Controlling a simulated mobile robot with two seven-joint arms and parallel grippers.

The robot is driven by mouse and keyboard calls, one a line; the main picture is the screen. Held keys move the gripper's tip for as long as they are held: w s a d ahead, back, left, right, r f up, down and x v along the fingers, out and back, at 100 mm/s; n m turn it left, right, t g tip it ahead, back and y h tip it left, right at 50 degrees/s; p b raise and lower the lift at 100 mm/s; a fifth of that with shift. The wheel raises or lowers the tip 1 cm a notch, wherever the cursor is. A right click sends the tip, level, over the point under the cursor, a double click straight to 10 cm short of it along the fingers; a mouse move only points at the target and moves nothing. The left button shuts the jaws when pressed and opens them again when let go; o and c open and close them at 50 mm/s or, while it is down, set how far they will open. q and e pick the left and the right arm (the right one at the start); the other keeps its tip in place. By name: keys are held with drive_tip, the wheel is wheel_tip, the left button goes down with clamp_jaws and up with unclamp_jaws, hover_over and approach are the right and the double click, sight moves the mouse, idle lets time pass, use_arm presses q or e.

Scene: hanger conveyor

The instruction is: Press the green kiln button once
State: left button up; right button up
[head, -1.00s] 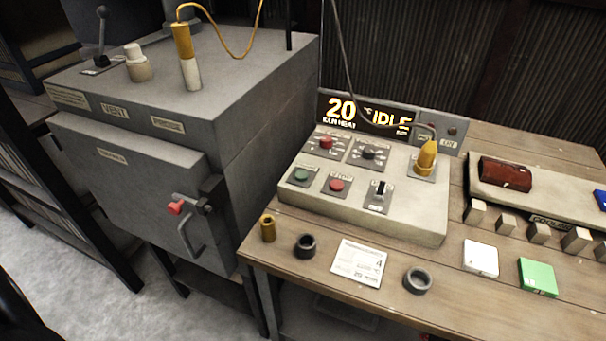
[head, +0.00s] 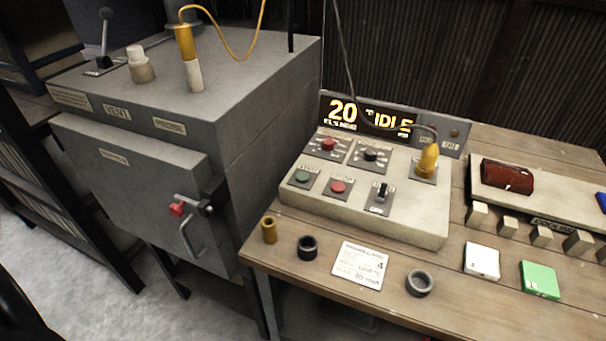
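The green button (head: 302,177) sits on a small dark plate at the left of the control panel's lower row. The control panel (head: 415,218) is a pale sloped box on the wooden table. A red button (head: 338,187) is just right of the green one. The display (head: 368,115) behind the panel reads 20 and IDLE. The grey kiln (head: 150,190) stands left of the table, its door shut. Neither of my grippers can be made out in the head view.
A brass cylinder (head: 269,229), two dark rings (head: 308,246) (head: 419,283) and a white card (head: 358,264) lie in front of the panel. A yellow plug (head: 428,160) with a cable stands on the panel's right. White (head: 482,261) and green (head: 540,279) blocks lie further right.

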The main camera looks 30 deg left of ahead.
use_arm(q)
clamp_jaws()
drive_tip(key=shift+a, duration=0.1)
idle(1.0)
